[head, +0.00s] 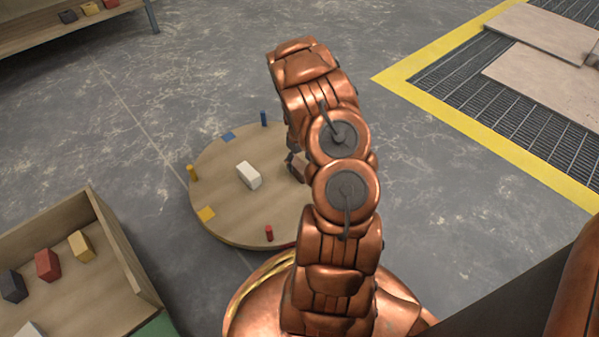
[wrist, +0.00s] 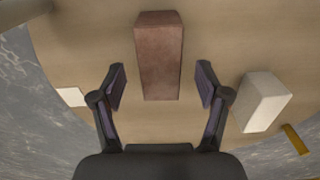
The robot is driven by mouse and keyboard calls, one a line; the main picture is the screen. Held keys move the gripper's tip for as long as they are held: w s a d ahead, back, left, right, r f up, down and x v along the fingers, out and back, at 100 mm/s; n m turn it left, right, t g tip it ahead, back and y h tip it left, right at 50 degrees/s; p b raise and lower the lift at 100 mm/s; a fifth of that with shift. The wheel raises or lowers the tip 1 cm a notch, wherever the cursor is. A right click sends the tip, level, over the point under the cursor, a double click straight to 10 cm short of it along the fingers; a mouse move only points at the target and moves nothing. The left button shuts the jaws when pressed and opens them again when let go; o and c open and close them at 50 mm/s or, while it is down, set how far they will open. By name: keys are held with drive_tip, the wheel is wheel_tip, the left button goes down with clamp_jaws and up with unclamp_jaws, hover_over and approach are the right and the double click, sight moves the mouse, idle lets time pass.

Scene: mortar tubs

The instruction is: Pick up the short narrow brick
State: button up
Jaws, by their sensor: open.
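A reddish-brown brick (wrist: 159,55) lies on the round wooden table (wrist: 85,45) in the wrist view. It lies ahead of and between the spread fingers of my gripper (wrist: 161,70), with a gap on each side. In the head view the brown brick (head: 298,168) is mostly hidden by my arm. A white brick (wrist: 263,102) lies to the right of my gripper, outside the fingers. In the head view the white brick (head: 249,175) is near the middle of the round table (head: 225,215). My gripper is open and empty.
The round table carries blue (head: 264,119), yellow (head: 193,173) and red (head: 269,233) pegs and flat coloured squares near its rim. A wooden tray (head: 100,290) with several bricks is at lower left. Yellow-edged grating (head: 470,80) is at upper right.

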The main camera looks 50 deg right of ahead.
wheel_tip(320, 180, down, 2)
drive_tip(key=shift+f+b, duration=0.15)
drive_tip(key=shift+b, duration=0.15)
drive_tip(key=shift+c, duration=0.2)
clamp_jaws()
